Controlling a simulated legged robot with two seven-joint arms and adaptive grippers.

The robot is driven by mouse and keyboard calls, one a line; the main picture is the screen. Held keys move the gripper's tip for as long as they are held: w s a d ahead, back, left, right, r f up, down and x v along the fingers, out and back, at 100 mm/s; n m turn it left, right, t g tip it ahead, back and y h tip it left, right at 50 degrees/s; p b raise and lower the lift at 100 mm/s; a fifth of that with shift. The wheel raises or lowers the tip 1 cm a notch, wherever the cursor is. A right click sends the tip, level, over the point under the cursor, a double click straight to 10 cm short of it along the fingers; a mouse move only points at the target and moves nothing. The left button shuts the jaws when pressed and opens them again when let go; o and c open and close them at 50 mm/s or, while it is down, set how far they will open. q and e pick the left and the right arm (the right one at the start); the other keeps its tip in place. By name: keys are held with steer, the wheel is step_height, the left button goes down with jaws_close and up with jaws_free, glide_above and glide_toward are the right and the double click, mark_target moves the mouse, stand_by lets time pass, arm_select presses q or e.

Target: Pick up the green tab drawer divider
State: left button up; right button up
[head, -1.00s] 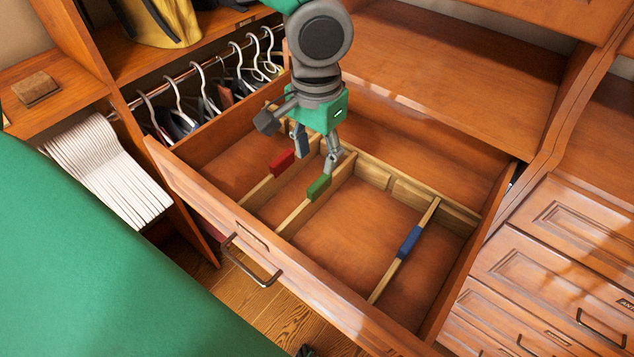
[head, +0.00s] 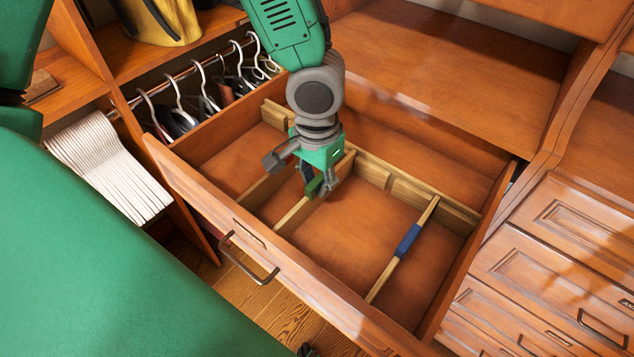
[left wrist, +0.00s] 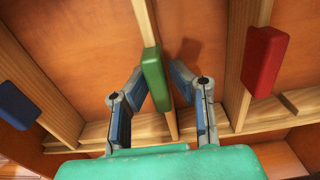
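The green tab divider (head: 314,187) is a thin wooden slat with a green block on its top edge, standing in the open drawer (head: 350,250). My left gripper (head: 318,183) is down in the drawer at the green tab and partly hides it. In the left wrist view the green tab (left wrist: 154,78) lies between the two fingertips (left wrist: 162,76). The left finger is very close to it or touching; the right finger shows a small gap. The fingers look open around the tab, not clamped. My right gripper is not in view.
The blue-tab divider (head: 408,240) stands to the right in the drawer. The red tab (left wrist: 264,60) shows beside the gripper in the left wrist view and is mostly hidden in the head view. Clothes hangers (head: 205,90) hang behind the drawer's left side.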

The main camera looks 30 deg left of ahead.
arm_select(q)
steer(key=shift+d, duration=0.25)
jaws_close()
steer(key=shift+w, duration=0.1)
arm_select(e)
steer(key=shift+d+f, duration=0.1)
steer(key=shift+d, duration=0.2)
arm_select(q)
steer(key=shift+a+r, duration=0.1)
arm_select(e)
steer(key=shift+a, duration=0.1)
